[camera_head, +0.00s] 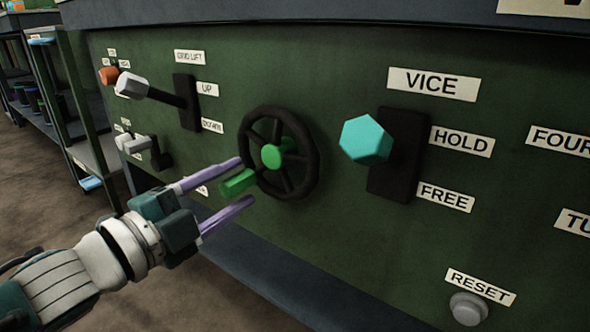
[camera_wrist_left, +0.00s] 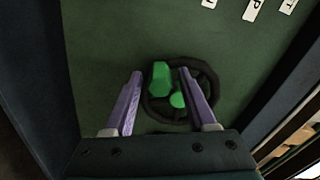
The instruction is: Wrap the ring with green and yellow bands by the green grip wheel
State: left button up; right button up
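A dark spoked wheel (camera_head: 311,158) with a green hub (camera_head: 271,157) and a protruding green grip (camera_head: 238,183) is mounted on the green panel. My left gripper (camera_head: 246,180) is open, with its two purple fingers pointing at the wheel, one on each side of the green grip. In the left wrist view the grip (camera_wrist_left: 160,78) shows between the spread fingers of my left gripper (camera_wrist_left: 160,72), with a gap on both sides. I see no ring with green and yellow bands in either view. My right gripper is not in view.
Right of the wheel is a VICE lever with a cyan knob (camera_head: 366,140), beside the HOLD and FREE labels. A white-knobbed lever (camera_head: 132,86) and smaller controls are at the left. A grey RESET button (camera_head: 468,308) is at lower right. Shelves (camera_head: 50,120) stand far left.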

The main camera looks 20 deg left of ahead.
pick_arm(q)
jog(key=shift+o, duration=0.4)
jog(key=shift+s, duration=0.1)
jog(key=shift+s+a+p, duration=0.15)
jog(key=shift+s+p, duration=0.15)
jog(key=shift+s, duration=0.05)
jog(key=p+v, duration=0.3)
jog(key=v, duration=0.6)
